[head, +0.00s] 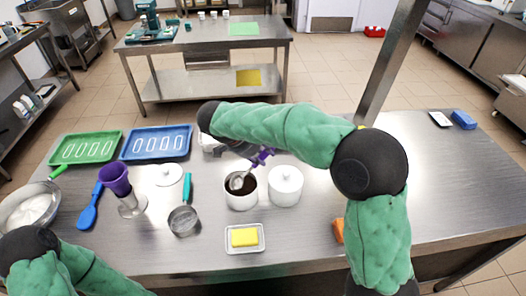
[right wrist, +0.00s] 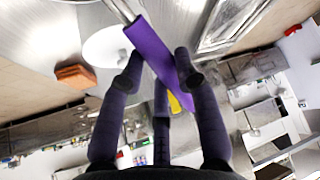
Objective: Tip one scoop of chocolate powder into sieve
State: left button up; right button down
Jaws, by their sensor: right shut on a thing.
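My right gripper (head: 238,148) is shut on the purple handle (head: 262,157) of a metal scoop. The scoop's bowl (head: 236,183) is at the mouth of an open white canister (head: 241,202) of dark brown powder; whether it touches the powder is unclear. In the right wrist view the fingers (right wrist: 160,72) close around the purple handle (right wrist: 152,50). A round sieve (head: 183,221) with a teal handle lies on the table left of the canister; it looks empty. My left arm shows at the lower left, but its gripper is out of view.
A lidded white canister (head: 286,190) stands right of the open one. Green (head: 68,147) and blue (head: 158,142) trays lie behind.

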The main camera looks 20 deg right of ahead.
jog(key=shift+a+f+b, duration=0.1)
jog(key=shift+f+b, duration=0.25)
jog(key=shift+f, duration=0.5)
jog(key=shift+s+a+p, duration=0.25)
jog(key=shift+a+p, duration=0.15)
jog(key=shift+a, duration=0.75)
jog(key=shift+d+f+y, duration=0.25)
jog(key=shift+y, duration=0.25)
jog(key=shift+d+r, duration=0.1)
jog(key=shift+w+d+r+p, duration=0.15)
jog(key=shift+r+p, duration=0.45)
jog(key=shift+r, duration=0.45)
jog(key=shift+d+r+p, duration=0.1)
jog(key=shift+r+p, duration=0.45)
jog(key=shift+r, duration=0.45)
jog(key=shift+d+r, duration=0.2)
jog(key=shift+d, duration=0.05)
jog(key=shift+w+d+r+g+y+p, duration=0.1)
jog(key=shift+d+g+y+p, duration=0.3)
jog(key=shift+d+y+p, duration=0.5)
jog(key=shift+w+d+y+p, duration=0.2)
jog(key=shift+y+p, duration=0.55)
jog(key=shift+y, duration=0.35)
